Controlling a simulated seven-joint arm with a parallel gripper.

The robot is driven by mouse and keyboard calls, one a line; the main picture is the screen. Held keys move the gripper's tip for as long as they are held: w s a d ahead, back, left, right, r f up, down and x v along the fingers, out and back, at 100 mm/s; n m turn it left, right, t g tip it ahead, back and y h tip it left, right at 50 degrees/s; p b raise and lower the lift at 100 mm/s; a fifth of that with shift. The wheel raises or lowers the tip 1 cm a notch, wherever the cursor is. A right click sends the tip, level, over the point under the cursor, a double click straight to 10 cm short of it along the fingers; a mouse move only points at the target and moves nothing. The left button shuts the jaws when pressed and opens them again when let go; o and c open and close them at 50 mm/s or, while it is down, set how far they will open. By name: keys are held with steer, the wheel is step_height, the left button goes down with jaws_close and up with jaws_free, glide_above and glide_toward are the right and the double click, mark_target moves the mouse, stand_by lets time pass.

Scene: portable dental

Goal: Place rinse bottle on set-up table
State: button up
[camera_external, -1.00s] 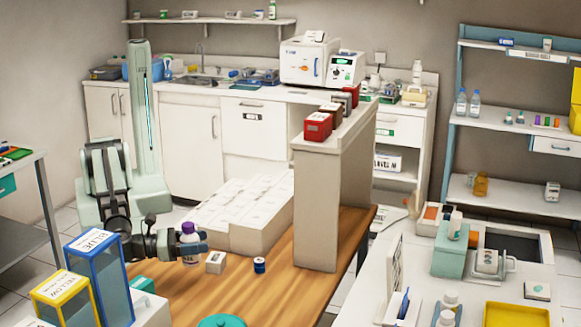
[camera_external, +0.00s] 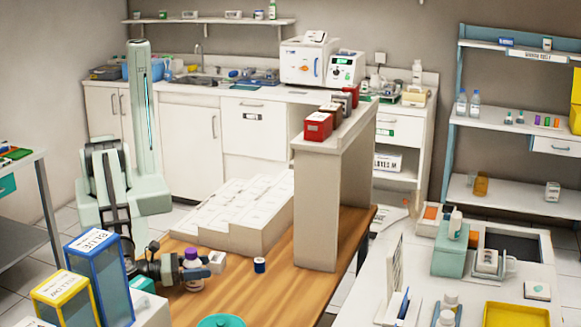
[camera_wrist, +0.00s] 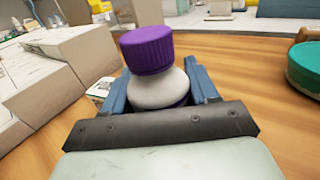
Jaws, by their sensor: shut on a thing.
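The rinse bottle (camera_external: 192,272) is white with a purple cap and a purple band. In the external view it is upright, low at the wooden table (camera_external: 225,295); its base appears to be at the tabletop, though I cannot tell if it bears its weight there. My gripper (camera_external: 196,266) is shut on the bottle from the side. In the wrist view the purple cap and white shoulder of the bottle (camera_wrist: 155,85) show between the blue fingers of my gripper (camera_wrist: 160,92). Its lower part is hidden by the gripper body.
A small white box (camera_external: 215,262) stands right beside the gripper, and a small dark-blue jar (camera_external: 260,265) further right. White stacked boxes (camera_external: 245,215) lie behind. A teal round lid (camera_external: 221,321) is in front. Blue (camera_external: 100,280) and yellow (camera_external: 62,300) bins stand left.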

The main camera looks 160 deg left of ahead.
steer(key=o, duration=1.3)
steer(key=shift+f, duration=0.1)
steer(key=d, duration=0.3)
steer(key=s+d, duration=0.1)
steer(key=d, duration=0.1)
steer(key=shift+d+r, duration=0.1)
steer(key=shift+r, duration=3.55)
